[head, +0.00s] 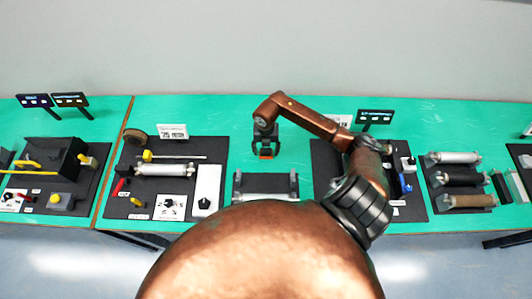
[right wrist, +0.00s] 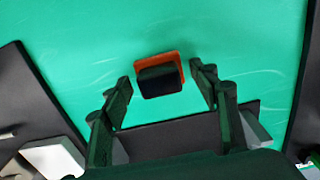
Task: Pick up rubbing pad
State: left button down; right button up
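The rubbing pad, an orange base with a black block on top, lies on the green table; it shows between the fingertips in the right wrist view (right wrist: 160,78). In the head view only a bit of its orange (head: 266,153) shows below my right gripper (head: 265,143). My right gripper points down over the pad. In the right wrist view its two fingers (right wrist: 163,87) are spread, one on each side of the pad, with gaps and no visible contact. How far the fingertips are above the table is hard to tell. My left gripper is not in view.
A small conveyor frame (head: 265,181) stands just in front of the pad. Dark boards with parts lie to the left (head: 125,178) and right (head: 325,165). The green table (head: 225,112) behind the pad is clear. Small display stands (head: 375,118) are at the back.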

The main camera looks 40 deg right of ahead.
aim_at(266, 150)
jog(key=c, duration=1.2)
jog(key=shift+c, duration=0.3)
jog(key=shift+r, duration=0.5)
notch_tip(266, 150, up, 2)
jog(key=shift+r+b, duration=0.2)
jog(key=shift+b, duration=0.25)
jog(key=s+a+r+b, duration=0.1)
jog(key=s+a+r, duration=0.6)
jog(key=a+r, duration=0.2)
jog(key=a, duration=0.2)
jog(key=shift+s+a+r, duration=0.35)
jog(key=shift+s, duration=0.05)
